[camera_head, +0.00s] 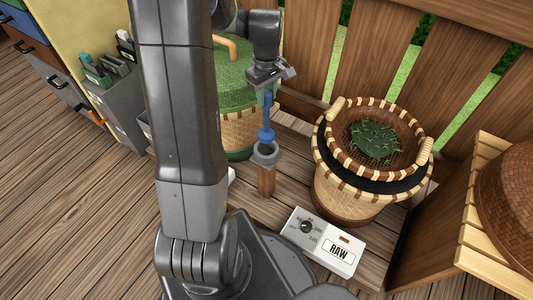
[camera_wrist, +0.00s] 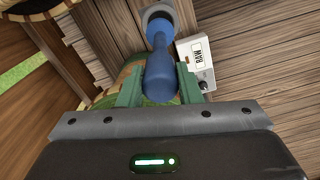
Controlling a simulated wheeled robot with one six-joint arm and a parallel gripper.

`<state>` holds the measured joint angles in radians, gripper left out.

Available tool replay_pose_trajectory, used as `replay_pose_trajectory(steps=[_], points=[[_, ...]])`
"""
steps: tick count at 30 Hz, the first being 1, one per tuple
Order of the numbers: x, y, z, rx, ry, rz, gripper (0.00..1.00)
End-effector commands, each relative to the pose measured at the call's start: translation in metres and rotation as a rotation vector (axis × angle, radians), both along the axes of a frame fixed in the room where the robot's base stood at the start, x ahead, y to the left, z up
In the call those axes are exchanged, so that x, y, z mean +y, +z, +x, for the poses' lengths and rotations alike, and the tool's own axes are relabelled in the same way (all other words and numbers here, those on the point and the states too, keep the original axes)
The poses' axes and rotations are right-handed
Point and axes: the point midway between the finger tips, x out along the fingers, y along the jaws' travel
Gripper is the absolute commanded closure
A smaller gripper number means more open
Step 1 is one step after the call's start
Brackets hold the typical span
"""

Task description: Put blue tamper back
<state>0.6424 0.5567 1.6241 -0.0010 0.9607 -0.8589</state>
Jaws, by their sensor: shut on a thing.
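The blue tamper (camera_head: 267,133) hangs upright below my gripper (camera_head: 268,90) in the head view. My gripper is shut on the tamper's upper handle. In the wrist view the tamper (camera_wrist: 159,70) stands between the green fingers of my gripper (camera_wrist: 158,86), its wide end pointing away. A grey ring-shaped holder (camera_head: 265,154) on a short wooden post (camera_head: 266,181) is directly under the tamper. The holder (camera_wrist: 153,12) also shows around the tamper's far end in the wrist view. The tamper's lower end is at the holder's mouth; I cannot tell whether it rests inside.
A woven basket (camera_head: 340,186) with a sieve of green leaves (camera_head: 373,143) stands to the right. A white box labelled RAW (camera_head: 322,243) with a dial lies in front. A green-topped basket (camera_head: 233,75) is behind, close to my arm. A wooden fence (camera_head: 380,50) bounds the back.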

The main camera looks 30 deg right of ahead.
Motion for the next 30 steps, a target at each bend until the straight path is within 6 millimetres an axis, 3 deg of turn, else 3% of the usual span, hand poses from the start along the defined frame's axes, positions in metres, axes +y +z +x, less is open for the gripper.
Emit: replay_pose_trajectory(steps=[17, 30], points=[[0.001, -0.083, 0.000, 0.003, 0.000, 0.002, 1.00], [0.000, -0.096, 0.000, -0.001, 0.000, 0.000, 1.00]])
